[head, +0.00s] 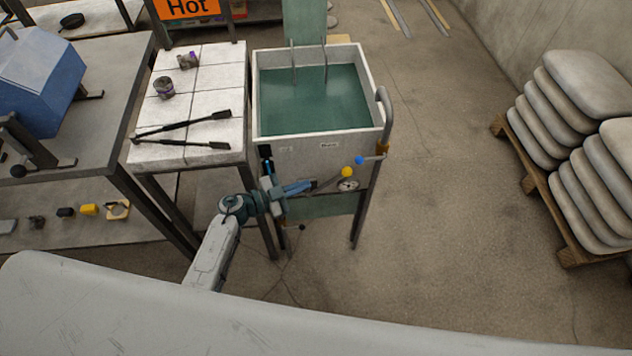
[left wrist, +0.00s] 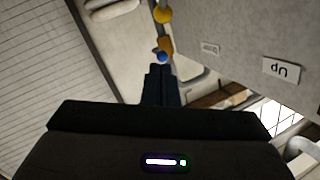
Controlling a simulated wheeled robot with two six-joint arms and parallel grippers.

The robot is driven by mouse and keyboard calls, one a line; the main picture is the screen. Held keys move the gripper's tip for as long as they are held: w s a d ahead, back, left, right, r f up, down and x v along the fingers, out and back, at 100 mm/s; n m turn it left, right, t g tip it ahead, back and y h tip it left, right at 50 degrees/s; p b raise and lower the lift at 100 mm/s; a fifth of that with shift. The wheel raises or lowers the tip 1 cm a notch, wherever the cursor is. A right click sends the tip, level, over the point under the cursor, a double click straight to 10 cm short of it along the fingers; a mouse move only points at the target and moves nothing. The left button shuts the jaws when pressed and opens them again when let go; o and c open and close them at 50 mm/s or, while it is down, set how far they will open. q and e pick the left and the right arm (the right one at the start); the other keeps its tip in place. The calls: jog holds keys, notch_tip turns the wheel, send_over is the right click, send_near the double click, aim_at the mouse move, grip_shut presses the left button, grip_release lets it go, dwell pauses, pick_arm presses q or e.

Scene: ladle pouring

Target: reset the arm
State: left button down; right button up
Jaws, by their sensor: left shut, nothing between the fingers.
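My left arm reaches up from the bottom of the head view. Its gripper (head: 305,186) is in front of the white-walled tank (head: 316,150), pointing right along its front face. In the left wrist view the two dark fingers (left wrist: 160,82) are together with nothing between them. A blue knob (left wrist: 162,57) and a yellow knob (left wrist: 162,15) appear beyond the fingertips. In the head view the yellow knob (head: 346,172) and blue knob (head: 359,160) are at the tank's front right, apart from the gripper. My right gripper is not in view.
The tank holds green liquid (head: 312,98). To its left is a white-tiled table (head: 200,110) with black-handled tongs (head: 182,131). A gauge (head: 348,185) sits below the knobs. Stacked sacks (head: 580,130) lie on a pallet at right. The floor (head: 450,180) between is clear.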

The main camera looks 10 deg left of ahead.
pick_arm(q)
jog(key=shift+s+a+r, duration=0.1)
jog(key=shift+s+a, duration=0.2)
jog(key=shift+s, duration=0.05)
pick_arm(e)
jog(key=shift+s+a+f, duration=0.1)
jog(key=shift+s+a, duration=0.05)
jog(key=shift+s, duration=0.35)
